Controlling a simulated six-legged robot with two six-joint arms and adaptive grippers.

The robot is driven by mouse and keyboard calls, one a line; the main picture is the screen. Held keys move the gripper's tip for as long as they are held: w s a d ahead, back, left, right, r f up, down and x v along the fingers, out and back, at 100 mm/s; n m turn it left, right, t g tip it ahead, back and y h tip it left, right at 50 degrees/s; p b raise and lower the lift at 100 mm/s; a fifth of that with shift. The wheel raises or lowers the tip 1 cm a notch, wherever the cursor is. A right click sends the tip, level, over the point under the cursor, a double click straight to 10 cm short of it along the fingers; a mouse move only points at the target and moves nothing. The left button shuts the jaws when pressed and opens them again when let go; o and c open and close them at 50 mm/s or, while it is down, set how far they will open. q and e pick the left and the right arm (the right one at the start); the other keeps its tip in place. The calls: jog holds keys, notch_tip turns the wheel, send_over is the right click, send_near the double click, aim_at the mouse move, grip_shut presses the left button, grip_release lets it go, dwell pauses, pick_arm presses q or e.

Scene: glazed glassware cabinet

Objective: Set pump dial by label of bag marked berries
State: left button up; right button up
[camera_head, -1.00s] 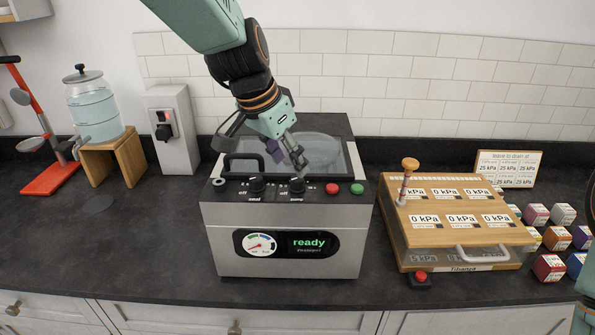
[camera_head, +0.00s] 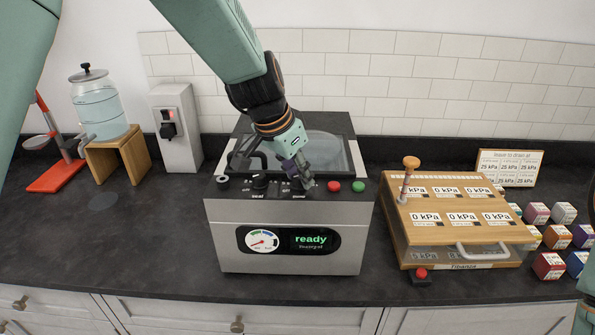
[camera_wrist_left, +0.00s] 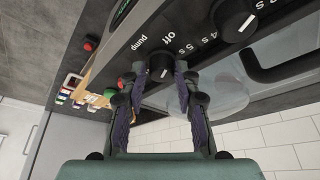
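The vacuum sealer (camera_head: 290,215) stands mid-counter with a gauge and a green "ready" display. Its pump dial (camera_wrist_left: 160,68), a black knob with a white pointer line, lies between the two fingers of my left gripper (camera_wrist_left: 158,72) in the left wrist view. The fingers are spread on either side of the knob; a gap seems to show, and firm contact cannot be told. In the head view my left gripper (camera_head: 306,182) covers most of this dial. The second dial (camera_head: 260,181) is to its left. No bag marked berries can be made out.
Red (camera_head: 333,186) and green (camera_head: 358,186) buttons sit right of the pump dial. A wooden board with kPa labels (camera_head: 455,205) and a lever stands to the right. A label card (camera_head: 510,165) and several colored blocks are farther right. A water dispenser (camera_head: 100,105) is at left.

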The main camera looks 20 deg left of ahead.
pick_arm(q)
jog(key=shift+w+a+f, duration=0.1)
jog(key=shift+w+f, duration=0.05)
jog(key=shift+c, duration=1.4)
grip_shut()
jog(key=shift+f+m+g+h+b, duration=0.15)
jog(key=shift+m+g+h+b, duration=0.15)
jog(key=shift+m+b, duration=1.35)
jog(key=shift+m, duration=0.05)
jog(key=m+g+h, duration=0.1)
jog(key=m, duration=0.1)
jog(key=shift+m+b, duration=0.3)
jog(key=shift+a+m+g+h, duration=0.1)
jog(key=shift+m+g+h, duration=0.4)
jog(key=shift+m, duration=1.3)
jog(key=shift+g, duration=0.3)
